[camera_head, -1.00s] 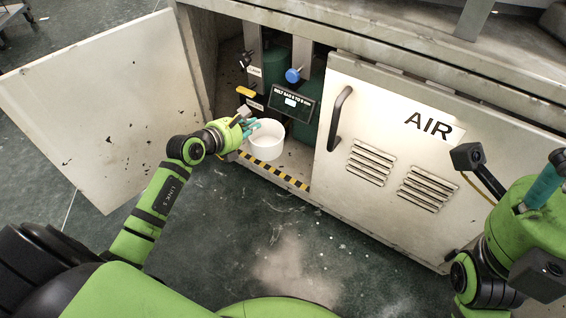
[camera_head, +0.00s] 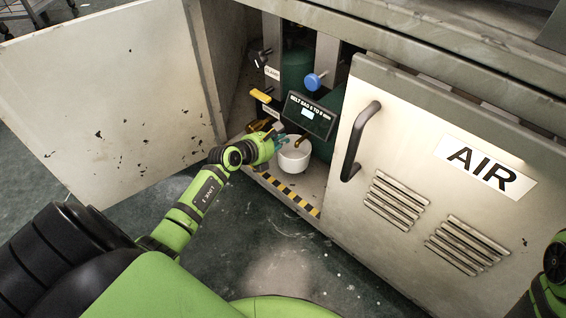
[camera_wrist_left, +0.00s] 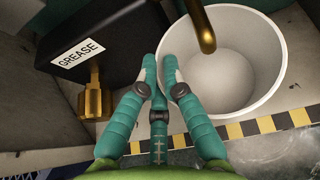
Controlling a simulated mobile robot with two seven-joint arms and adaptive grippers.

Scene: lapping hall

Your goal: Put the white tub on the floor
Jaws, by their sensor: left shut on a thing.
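The white tub (camera_head: 293,158) is upright in the open cabinet, behind the striped sill. In the left wrist view the tub (camera_wrist_left: 262,88) looks empty. My left gripper (camera_head: 277,143) is at the tub's left side. In the left wrist view its teal fingers (camera_wrist_left: 160,82) are closed on the tub's left rim. A brass spout (camera_wrist_left: 203,28) hangs over the tub's opening. I cannot tell whether the tub's base touches the cabinet floor. My right gripper is outside the view.
The left cabinet door (camera_head: 110,110) stands wide open; the AIR door (camera_head: 430,170) on the right is closed. A yellow-black strip (camera_head: 288,194) edges the sill. A GREASE box (camera_wrist_left: 95,45) is left of the fingers. The dark floor (camera_head: 270,245) in front is clear.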

